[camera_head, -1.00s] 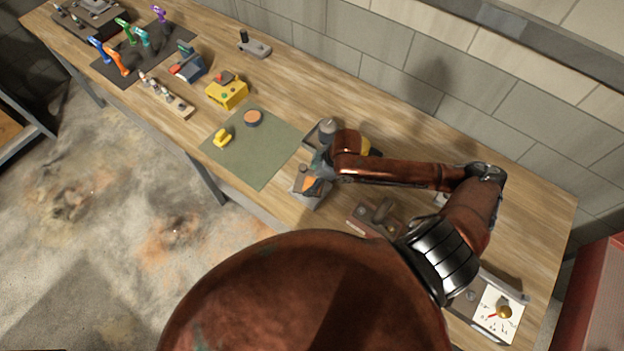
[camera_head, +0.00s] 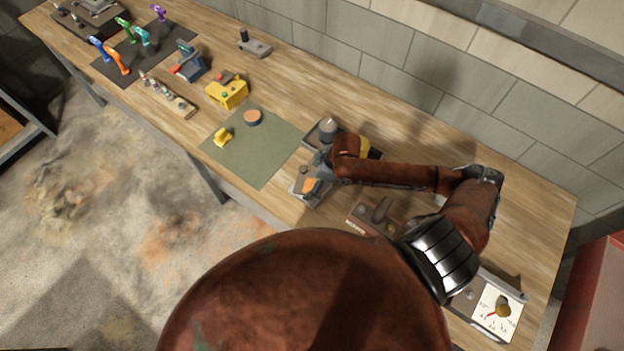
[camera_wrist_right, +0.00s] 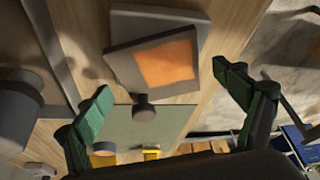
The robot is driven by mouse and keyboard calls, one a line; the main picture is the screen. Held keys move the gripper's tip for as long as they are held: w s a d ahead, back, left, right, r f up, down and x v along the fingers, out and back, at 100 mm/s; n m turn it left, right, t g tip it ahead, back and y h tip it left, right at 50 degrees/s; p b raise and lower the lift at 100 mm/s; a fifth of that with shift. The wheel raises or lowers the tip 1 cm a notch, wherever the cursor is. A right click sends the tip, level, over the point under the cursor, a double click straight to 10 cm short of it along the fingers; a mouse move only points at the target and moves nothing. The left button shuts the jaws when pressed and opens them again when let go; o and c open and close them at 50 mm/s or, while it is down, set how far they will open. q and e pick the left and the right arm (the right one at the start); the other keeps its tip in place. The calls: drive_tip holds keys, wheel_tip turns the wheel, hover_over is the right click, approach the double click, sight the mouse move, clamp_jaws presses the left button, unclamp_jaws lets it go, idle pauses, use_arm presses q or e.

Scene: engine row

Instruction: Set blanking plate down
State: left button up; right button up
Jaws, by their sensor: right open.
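The blanking plate appears to be the dark grey plate with an orange face and a small knob. In the right wrist view the plate (camera_wrist_right: 122,62) lies on a grey block (camera_wrist_right: 158,13), turned askew to it. In the head view the plate's orange face (camera_head: 311,185) shows on the grey block (camera_head: 304,198) at the bench's front edge. My right gripper (camera_wrist_right: 165,100) is open, its green fingertips apart on either side of the plate's knob, touching nothing that I can see. In the head view my right gripper (camera_head: 322,163) is partly hidden by its arm. My left gripper is out of view.
A green mat (camera_head: 258,165) left of the block carries a yellow piece (camera_head: 222,137) and a round orange-topped piece (camera_head: 252,117). A grey tray with a cone (camera_head: 329,127) stands behind. A brown box with a handle (camera_head: 372,218) stands to the right.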

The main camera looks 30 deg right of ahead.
drive_tip(key=shift+r, duration=0.1)
drive_tip(key=v, duration=1.2)
drive_tip(key=shift+s, duration=0.1)
